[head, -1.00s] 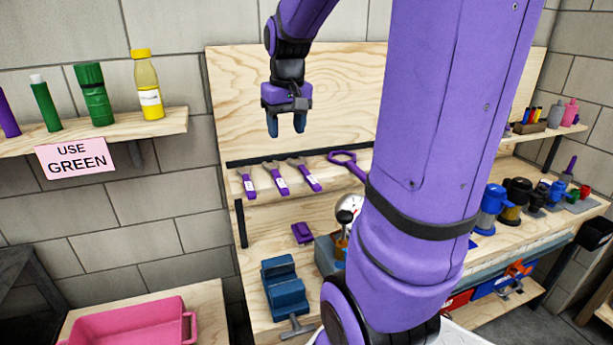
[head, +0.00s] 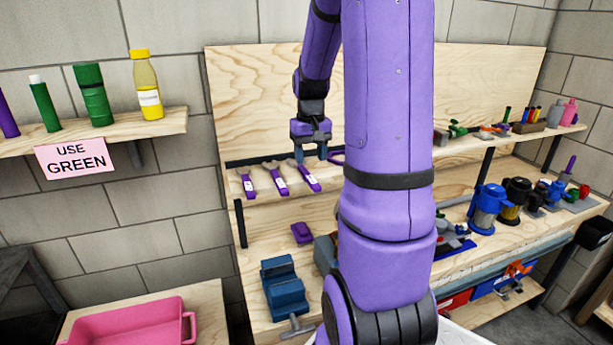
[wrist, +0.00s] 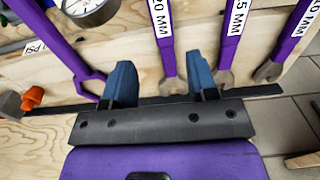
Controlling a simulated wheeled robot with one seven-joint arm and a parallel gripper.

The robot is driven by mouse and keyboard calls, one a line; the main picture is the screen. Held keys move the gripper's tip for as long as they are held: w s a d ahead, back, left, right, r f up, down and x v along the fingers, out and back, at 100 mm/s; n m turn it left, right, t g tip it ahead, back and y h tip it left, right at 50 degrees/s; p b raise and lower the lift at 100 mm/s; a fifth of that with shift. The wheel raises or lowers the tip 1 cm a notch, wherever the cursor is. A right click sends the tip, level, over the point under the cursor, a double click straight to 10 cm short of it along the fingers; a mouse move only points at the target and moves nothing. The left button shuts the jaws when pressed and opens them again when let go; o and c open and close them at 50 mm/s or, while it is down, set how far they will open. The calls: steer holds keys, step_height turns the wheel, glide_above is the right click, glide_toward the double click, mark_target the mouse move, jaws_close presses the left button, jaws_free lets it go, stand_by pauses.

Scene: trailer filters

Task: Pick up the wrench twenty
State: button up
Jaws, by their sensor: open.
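The wrench twenty (wrist: 163,45) has a purple handle, a metal open end and a white label that seems to read 20 MM, partly cut off at the top of the wrist view. In the head view it is the rightmost of three similar wrenches (head: 309,181) at the wooden rack. My gripper (wrist: 162,75) is open, one blue finger either side of the wrench's open end in the wrist view, with nothing gripped. In the head view my gripper (head: 311,156) is just above that wrench; I cannot tell whether it touches.
The 15 MM wrench (wrist: 232,40) is close beside the right finger, and the 10 MM wrench (wrist: 290,40) is farther right. A purple ring-ended tool (wrist: 72,50) is near the left finger. A blue vise (head: 284,288) and a purple block (head: 302,232) sit below.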

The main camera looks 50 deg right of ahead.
mark_target(308, 175)
steer(key=shift+a+f, duration=0.2)
steer(key=shift+f, duration=1.1)
steer(key=shift+a+f, duration=0.15)
steer(key=shift+f, duration=1.15)
jaws_close()
steer(key=shift+r, duration=0.1)
